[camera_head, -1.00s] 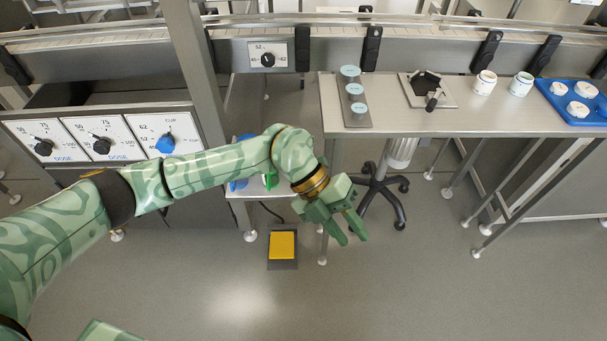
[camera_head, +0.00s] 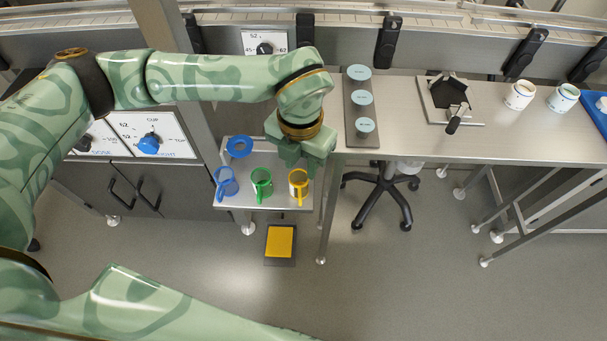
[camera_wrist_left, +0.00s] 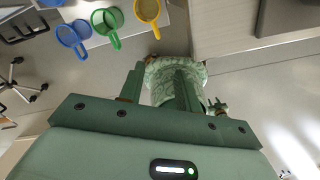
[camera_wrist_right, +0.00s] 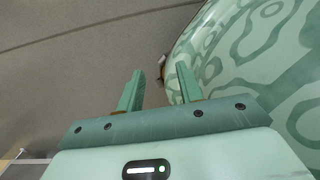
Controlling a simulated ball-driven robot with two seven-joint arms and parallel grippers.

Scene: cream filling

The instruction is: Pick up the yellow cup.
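The yellow cup (camera_head: 298,183) stands on a small low steel shelf, at the right end of a row of cups. It also shows at the top of the left wrist view (camera_wrist_left: 148,10). My left gripper (camera_head: 304,170) is over the shelf, just behind and above the yellow cup in the head view. In the left wrist view its fingers (camera_wrist_left: 158,85) are apart with nothing between them. My right gripper (camera_wrist_right: 158,85) shows only in its own wrist view, fingers apart and empty, with floor and part of my own body beyond.
A green cup (camera_head: 261,183) and a blue cup (camera_head: 226,184) stand left of the yellow one; a blue ring-shaped item (camera_head: 239,147) is behind. The steel table (camera_head: 490,147) is to the right. A yellow pedal (camera_head: 280,241) lies on the floor below the shelf.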

